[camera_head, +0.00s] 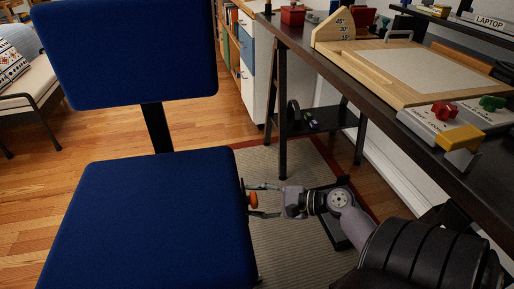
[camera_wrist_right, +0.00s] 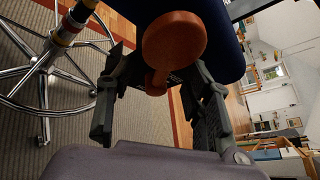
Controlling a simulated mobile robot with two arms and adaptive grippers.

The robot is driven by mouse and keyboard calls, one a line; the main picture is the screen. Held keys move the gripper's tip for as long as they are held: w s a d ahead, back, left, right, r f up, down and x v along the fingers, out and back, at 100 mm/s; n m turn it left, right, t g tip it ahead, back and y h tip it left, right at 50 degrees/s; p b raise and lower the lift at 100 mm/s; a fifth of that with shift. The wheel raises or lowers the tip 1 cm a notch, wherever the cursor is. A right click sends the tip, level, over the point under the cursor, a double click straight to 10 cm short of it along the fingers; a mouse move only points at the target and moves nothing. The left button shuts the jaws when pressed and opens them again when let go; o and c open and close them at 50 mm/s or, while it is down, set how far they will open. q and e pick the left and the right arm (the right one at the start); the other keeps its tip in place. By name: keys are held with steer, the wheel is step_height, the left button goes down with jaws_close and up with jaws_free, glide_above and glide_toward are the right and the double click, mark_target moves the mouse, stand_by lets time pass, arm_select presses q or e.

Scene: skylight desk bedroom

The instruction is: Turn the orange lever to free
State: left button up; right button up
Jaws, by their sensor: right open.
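The orange lever (camera_head: 252,200) sticks out at the right edge of the blue chair seat (camera_head: 150,220). In the right wrist view its round paddle (camera_wrist_right: 174,40) is large at the top, with a thinner orange part below it. My right gripper (camera_head: 263,200) is open, its fingers on either side of the lever. In the wrist view the fingers (camera_wrist_right: 160,105) stand to the left and right of the lever, with gaps; I cannot tell of any contact. The lever's root under the seat is mostly hidden. My left gripper is not in view.
The blue backrest (camera_head: 130,50) rises behind the seat. A dark desk (camera_head: 385,95) stands on the right, with a wooden board and a box with red, green and yellow knobs (camera_head: 455,120). The chair's chrome base (camera_wrist_right: 40,75) shows at left in the wrist view.

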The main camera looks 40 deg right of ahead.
steer(key=shift+c, duration=0.2)
jaws_close()
stand_by(0.5)
steer(key=shift+a+f, duration=0.1)
